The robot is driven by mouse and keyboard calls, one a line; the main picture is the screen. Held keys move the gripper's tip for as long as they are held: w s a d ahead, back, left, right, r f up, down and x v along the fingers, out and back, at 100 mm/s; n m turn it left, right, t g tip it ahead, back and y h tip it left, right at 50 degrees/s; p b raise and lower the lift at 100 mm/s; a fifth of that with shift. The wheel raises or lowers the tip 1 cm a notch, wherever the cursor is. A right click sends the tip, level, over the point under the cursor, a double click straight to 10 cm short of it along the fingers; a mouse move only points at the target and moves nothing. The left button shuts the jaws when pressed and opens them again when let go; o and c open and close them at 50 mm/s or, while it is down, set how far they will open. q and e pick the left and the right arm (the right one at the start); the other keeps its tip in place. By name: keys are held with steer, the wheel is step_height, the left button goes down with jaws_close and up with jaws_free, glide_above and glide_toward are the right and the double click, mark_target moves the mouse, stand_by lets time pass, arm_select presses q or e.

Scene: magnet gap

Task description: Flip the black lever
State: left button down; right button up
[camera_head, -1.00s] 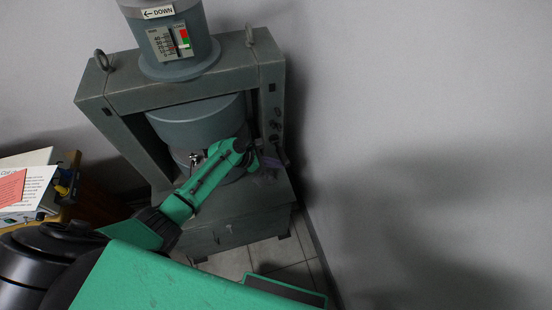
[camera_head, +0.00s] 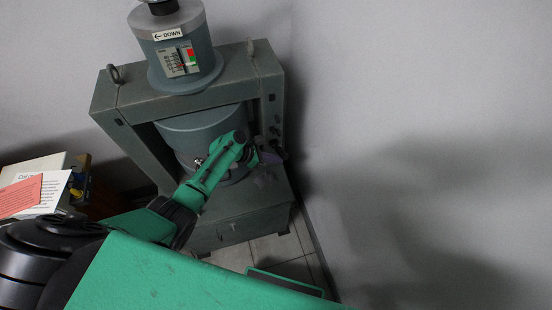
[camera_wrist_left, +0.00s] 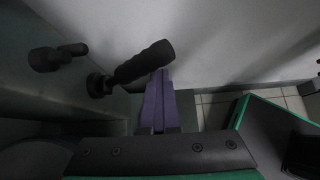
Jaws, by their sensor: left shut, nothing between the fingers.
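The black lever (camera_wrist_left: 146,63) sticks out from the side of the grey-green magnet frame in the left wrist view, with its round base at the left end. My left gripper (camera_wrist_left: 159,76) has purple fingers, shut and empty. Their tips are at the lever's free end, just below it in the picture; I cannot tell whether they touch. In the head view my left gripper (camera_head: 270,158) is at the right side of the magnet frame (camera_head: 272,95), partly hidden by my green wrist. The lever is too small and dark there to make out clearly. My right gripper is not in view.
A second black knob (camera_wrist_left: 57,57) sits left of the lever. A "DOWN" sign (camera_head: 168,34) and a gauge (camera_head: 178,61) are on the upper cylinder. A table with papers (camera_head: 40,190) stands at the left. A grey wall (camera_head: 420,100) is close on the right.

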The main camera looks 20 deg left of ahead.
arm_select(q)
steer(key=shift+w+a+r, duration=0.1)
steer(key=shift+w+r, duration=0.15)
steer(key=shift+r, duration=0.1)
steer(key=p+v, duration=0.2)
steer(key=v, duration=1.2)
steer(key=shift+s+f, duration=0.2)
steer(key=shift+s, duration=0.2)
steer(key=shift+a, duration=0.1)
